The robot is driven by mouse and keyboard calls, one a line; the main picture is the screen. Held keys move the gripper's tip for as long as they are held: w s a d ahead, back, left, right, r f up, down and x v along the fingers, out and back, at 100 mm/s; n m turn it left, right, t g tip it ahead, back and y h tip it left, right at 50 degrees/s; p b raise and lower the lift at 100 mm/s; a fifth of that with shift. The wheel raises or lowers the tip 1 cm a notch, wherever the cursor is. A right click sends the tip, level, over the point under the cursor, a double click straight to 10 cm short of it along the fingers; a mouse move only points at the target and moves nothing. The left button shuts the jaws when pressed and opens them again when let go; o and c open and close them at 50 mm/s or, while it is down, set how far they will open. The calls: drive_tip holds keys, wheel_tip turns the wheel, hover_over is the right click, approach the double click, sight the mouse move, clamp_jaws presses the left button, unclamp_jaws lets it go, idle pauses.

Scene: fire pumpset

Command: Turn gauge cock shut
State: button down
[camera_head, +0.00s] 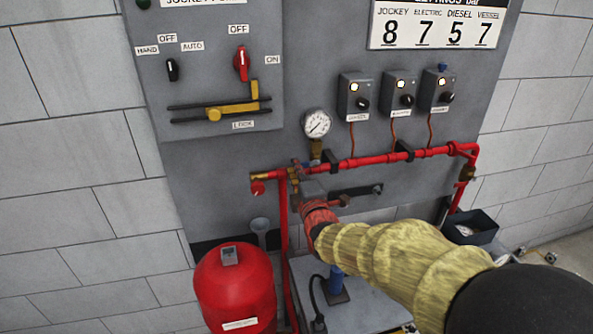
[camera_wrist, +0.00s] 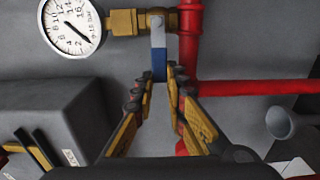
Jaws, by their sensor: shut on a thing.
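The gauge cock is a brass fitting (camera_wrist: 126,22) between the round pressure gauge (camera_wrist: 72,25) and the red pipe (camera_wrist: 190,45) in the wrist view. Its flat lever (camera_wrist: 158,36), grey with a blue end, points down the picture, across the line of the fitting. My gripper (camera_wrist: 160,80) is shut on the lever's blue end, with the tips on either side of it. In the head view the gauge (camera_head: 317,125) and brass fitting (camera_head: 316,150) show above my gripper (camera_head: 312,190); the lever cannot be made out there.
The red pipe (camera_head: 370,161) runs along the grey panel under several small switch boxes (camera_head: 354,97). A grey box (camera_wrist: 52,120) stands left of my gripper in the wrist view. A red tank (camera_head: 235,290) stands below left, and a dark bin (camera_head: 470,228) at right.

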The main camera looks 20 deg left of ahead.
drive_tip(key=c, duration=1.8)
unclamp_jaws()
drive_tip(key=shift+o, duration=0.2)
drive_tip(key=v, duration=1.2)
